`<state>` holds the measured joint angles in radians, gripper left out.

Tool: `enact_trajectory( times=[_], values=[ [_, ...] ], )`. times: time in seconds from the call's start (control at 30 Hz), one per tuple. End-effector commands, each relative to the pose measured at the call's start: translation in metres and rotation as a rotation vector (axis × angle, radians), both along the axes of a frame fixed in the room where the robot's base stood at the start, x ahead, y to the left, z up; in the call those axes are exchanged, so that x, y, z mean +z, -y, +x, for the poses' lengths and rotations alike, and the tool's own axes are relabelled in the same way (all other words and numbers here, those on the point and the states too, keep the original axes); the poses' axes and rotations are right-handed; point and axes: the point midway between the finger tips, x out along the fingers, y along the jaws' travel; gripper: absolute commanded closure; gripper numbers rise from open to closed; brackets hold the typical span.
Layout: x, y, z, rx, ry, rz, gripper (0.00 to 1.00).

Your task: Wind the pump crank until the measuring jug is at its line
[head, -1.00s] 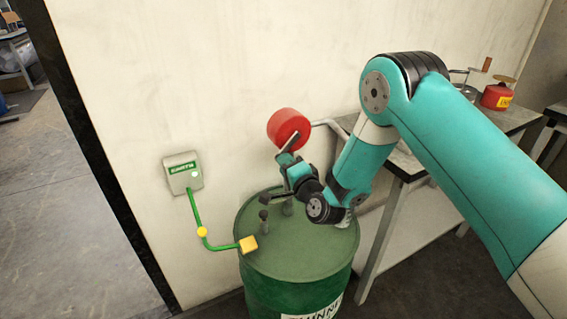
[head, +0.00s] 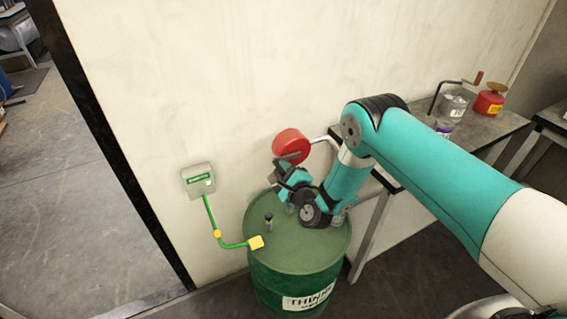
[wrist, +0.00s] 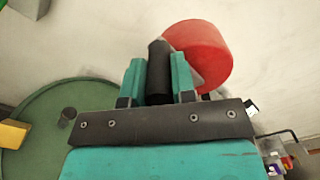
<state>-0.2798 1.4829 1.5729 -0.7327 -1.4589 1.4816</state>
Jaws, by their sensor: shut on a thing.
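The red round pump (head: 291,146) stands above the green drum (head: 297,262), with a grey pipe leading right behind my arm. My gripper (head: 281,172) is just below and left of it. In the wrist view my gripper (wrist: 158,72) is shut on the black crank grip (wrist: 159,72), which stands between the teal fingers, in front of the red pump (wrist: 203,55). The crank arm is mostly hidden. The clear measuring jug (head: 454,105) is on the bench, with a dark violet patch low on it; its line and level are too small to read.
A red can (head: 489,103) with a yellow label stands right of the jug on the grey bench (head: 483,140). A wall box (head: 199,181) joins a yellow clamp (head: 256,242) on the drum by a green cable. Open floor (head: 75,180) lies left beyond the dark wall edge.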

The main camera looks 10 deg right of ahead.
Motion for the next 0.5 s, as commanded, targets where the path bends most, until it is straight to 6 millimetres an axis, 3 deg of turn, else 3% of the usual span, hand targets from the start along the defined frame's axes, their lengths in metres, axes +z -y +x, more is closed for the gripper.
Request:
enact_trajectory(
  times=[0.5],
  values=[
    [0.027, 0.011, 0.003, -0.008, -0.157, 0.415, 1.0]
  ],
)
